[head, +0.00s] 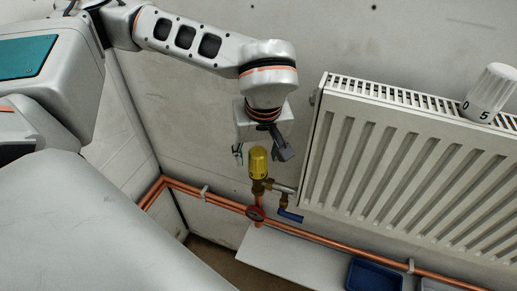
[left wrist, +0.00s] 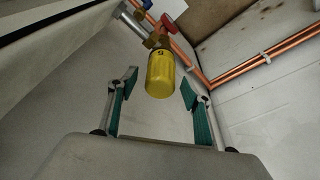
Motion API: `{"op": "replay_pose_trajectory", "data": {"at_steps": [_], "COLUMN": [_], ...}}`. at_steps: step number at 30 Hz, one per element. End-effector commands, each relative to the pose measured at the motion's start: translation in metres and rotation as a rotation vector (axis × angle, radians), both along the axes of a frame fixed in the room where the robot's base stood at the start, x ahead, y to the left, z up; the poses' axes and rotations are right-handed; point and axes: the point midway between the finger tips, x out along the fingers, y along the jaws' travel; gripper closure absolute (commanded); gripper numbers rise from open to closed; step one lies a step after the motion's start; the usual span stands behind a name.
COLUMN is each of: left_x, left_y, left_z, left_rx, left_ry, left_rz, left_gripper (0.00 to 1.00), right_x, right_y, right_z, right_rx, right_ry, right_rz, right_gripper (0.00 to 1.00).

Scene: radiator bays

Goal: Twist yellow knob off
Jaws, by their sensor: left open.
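The yellow knob (head: 258,162) sits upright on a brass valve (head: 259,187) at the lower left corner of the radiator. It also shows in the left wrist view (left wrist: 160,74), still on its valve. My left gripper (head: 262,153) is open above the knob, pointing down. In the left wrist view, the green-padded fingertips (left wrist: 160,87) stand on both sides of the knob's free end, with gaps on both sides. Nothing is held. My right gripper is not in view.
The white radiator (head: 400,165) is close on the right, with a white numbered knob (head: 490,92) on top. A red handwheel (head: 256,213) and blue lever (head: 290,216) sit below the knob. Copper pipes (head: 330,243) run along the wall. A blue bin (head: 374,274) stands below.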

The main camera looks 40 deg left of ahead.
Motion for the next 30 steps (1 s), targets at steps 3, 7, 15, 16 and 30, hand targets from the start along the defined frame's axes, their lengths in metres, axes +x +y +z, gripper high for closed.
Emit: {"op": "replay_pose_trajectory", "data": {"at_steps": [3, 7, 15, 16, 30], "left_x": [0.0001, 0.0001, 0.0001, 0.0001, -0.0005], "left_y": [0.0001, 0.0001, 0.0001, 0.0001, 0.0001], "left_z": [0.0001, 0.0001, 0.0002, 0.0001, -0.004], "left_rx": [0.0, 0.0, 0.0, 0.0, 0.001], "left_ry": [0.0, 0.0, 0.0, 0.0, 0.002], "left_rz": [0.001, 0.001, 0.001, 0.001, 0.001], "left_gripper": [0.51, 0.64, 0.94, 0.94, 0.94], "right_x": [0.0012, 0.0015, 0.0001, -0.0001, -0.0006], "right_y": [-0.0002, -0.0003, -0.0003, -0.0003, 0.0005], "right_z": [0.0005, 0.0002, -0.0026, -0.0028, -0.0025], "right_rx": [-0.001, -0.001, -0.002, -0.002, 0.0], "right_ry": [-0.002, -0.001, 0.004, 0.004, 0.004], "right_rz": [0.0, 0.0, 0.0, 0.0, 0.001], "right_gripper": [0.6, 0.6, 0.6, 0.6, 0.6]}}
